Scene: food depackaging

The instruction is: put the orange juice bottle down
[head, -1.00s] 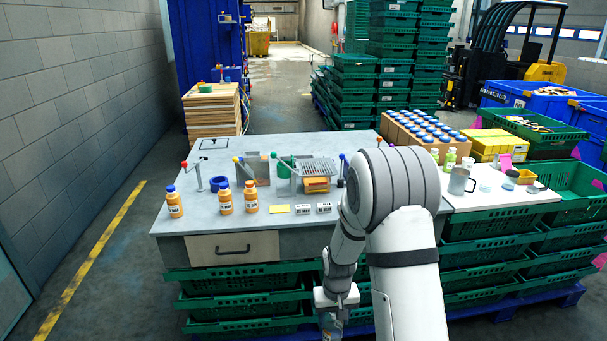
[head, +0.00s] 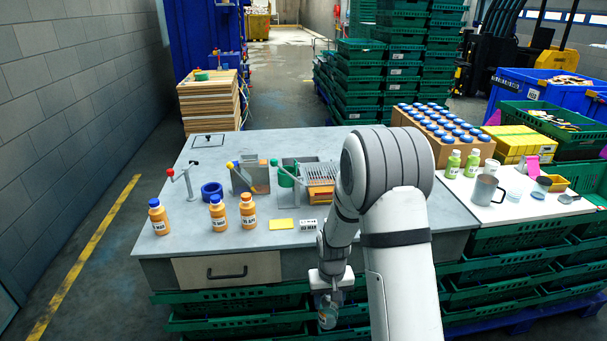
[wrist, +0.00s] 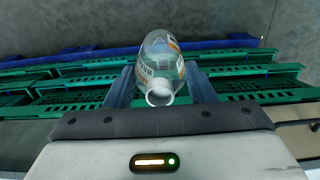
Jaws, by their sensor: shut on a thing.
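My gripper (head: 329,294) is shut on a clear bottle (wrist: 160,68) with a white label that has some orange on it. The bottle looks empty and its open, uncapped mouth faces the wrist camera. In the head view the bottle (head: 327,315) hangs below my gripper, in front of the green crates under the grey workbench (head: 250,145). It is below bench-top height and touches no surface that I can see.
A blue ring (head: 212,190), a yellow card (head: 282,224) and metal fixtures (head: 250,178) are on the bench. Green crates (head: 230,300) fill the space below. A white table (head: 500,208) with a mug (head: 485,189) stands right. The bench's left back is fairly clear.

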